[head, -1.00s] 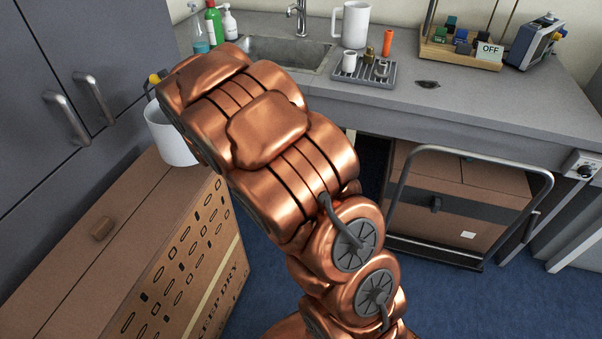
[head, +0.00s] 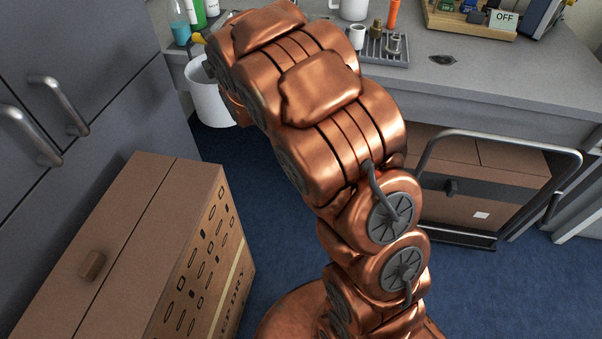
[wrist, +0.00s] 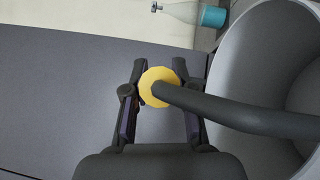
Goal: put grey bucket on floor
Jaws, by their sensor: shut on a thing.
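The grey bucket (head: 207,97) is pale grey and shows in the head view left of my arm, held up in front of the counter and beyond the cardboard box. Its rim and inside show at the right of the wrist view (wrist: 262,70). My gripper (wrist: 159,92) is shut on the bucket's dark handle (wrist: 235,113), near a round yellow end piece (wrist: 160,86). In the head view the gripper is mostly hidden behind my copper arm. The blue floor (head: 265,235) shows below, between the box and my arm.
A large cardboard box (head: 120,240) stands at the left by grey cabinets (head: 80,70). The counter (head: 490,85) holds bottles, a white jug, a tray and small items. A trolley with a box (head: 480,190) is under the counter at right. Blue floor is clear beyond the cardboard box.

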